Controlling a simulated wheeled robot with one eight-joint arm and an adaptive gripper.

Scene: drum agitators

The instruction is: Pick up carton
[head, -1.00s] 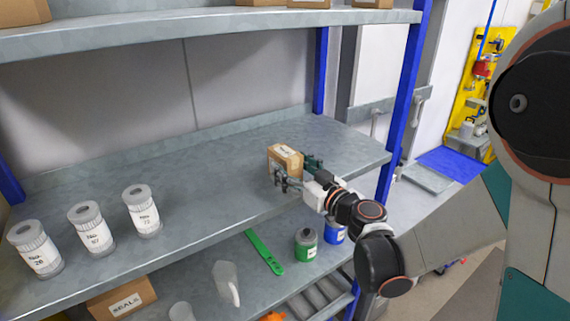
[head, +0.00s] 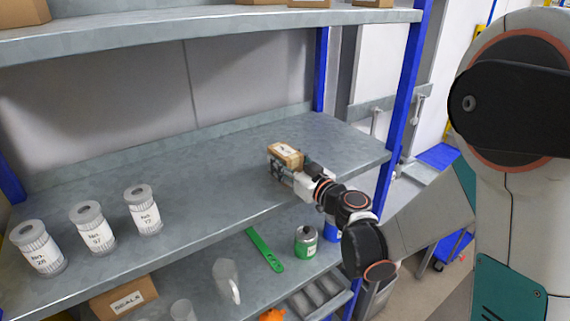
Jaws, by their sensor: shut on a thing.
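A small brown carton (head: 286,154) with a white label on top is at the right part of the middle shelf (head: 215,185) in the head view. My gripper (head: 281,171) reaches in from the front right and is shut on the carton. The fingers are partly hidden by the carton and the wrist. I cannot tell whether the carton rests on the shelf or is slightly above it.
Three labelled white canisters (head: 92,228) stand at the left of the shelf. A blue post (head: 402,95) rises at right. The upper shelf (head: 150,30) holds cartons. Below are a seals box (head: 124,298), green tool (head: 265,250), jug (head: 228,281) and green can (head: 306,243).

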